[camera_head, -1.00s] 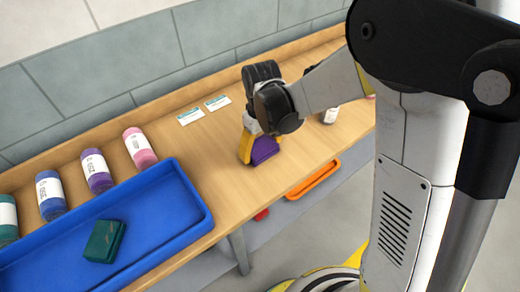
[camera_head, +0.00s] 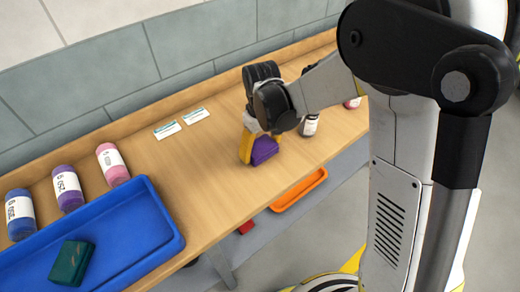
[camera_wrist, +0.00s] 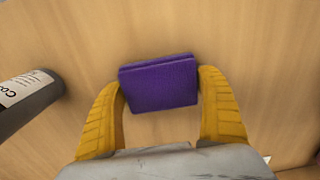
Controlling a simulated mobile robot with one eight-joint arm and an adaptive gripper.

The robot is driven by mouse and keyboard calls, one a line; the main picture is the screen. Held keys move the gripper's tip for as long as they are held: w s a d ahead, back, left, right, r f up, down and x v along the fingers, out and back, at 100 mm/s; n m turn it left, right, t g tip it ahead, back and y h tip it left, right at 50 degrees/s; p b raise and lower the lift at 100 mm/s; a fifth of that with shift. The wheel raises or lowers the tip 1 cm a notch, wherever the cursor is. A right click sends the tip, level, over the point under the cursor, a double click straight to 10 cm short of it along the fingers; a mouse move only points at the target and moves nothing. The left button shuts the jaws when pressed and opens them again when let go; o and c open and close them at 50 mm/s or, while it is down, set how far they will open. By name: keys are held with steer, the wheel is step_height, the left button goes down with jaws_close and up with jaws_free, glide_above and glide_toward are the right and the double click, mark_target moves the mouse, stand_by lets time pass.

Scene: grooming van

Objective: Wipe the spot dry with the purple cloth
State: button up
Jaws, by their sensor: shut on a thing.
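The purple cloth (camera_head: 264,150) is a folded block between the yellow fingers of my gripper (camera_head: 254,147), over the wooden bench top. In the wrist view the cloth (camera_wrist: 159,83) sits between both fingertips of my gripper (camera_wrist: 160,88), which are shut on it. I cannot tell whether the cloth touches the wood. No wet spot can be made out in either view; the wood around the cloth looks plain, and the area under the cloth is hidden.
A blue tray (camera_head: 150,252) with a dark green block (camera_head: 72,263) stands at the left. Several bottles, one pink (camera_head: 112,164), line the back. A dark bottle (camera_wrist: 28,100) stands left of my gripper in the wrist view. Two white cards (camera_head: 167,130) lie behind. An orange tray (camera_head: 299,191) is below.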

step_height(320, 180, up, 4)
steer(key=shift+s+a+f+p, duration=0.1)
steer(key=shift+f+p, duration=0.1)
steer(key=shift+p, duration=0.75)
steer(key=shift+r+p, duration=0.5)
steer(key=shift+r, duration=0.1)
steer(key=shift+r+p, duration=1.05)
steer(key=shift+r, duration=0.6)
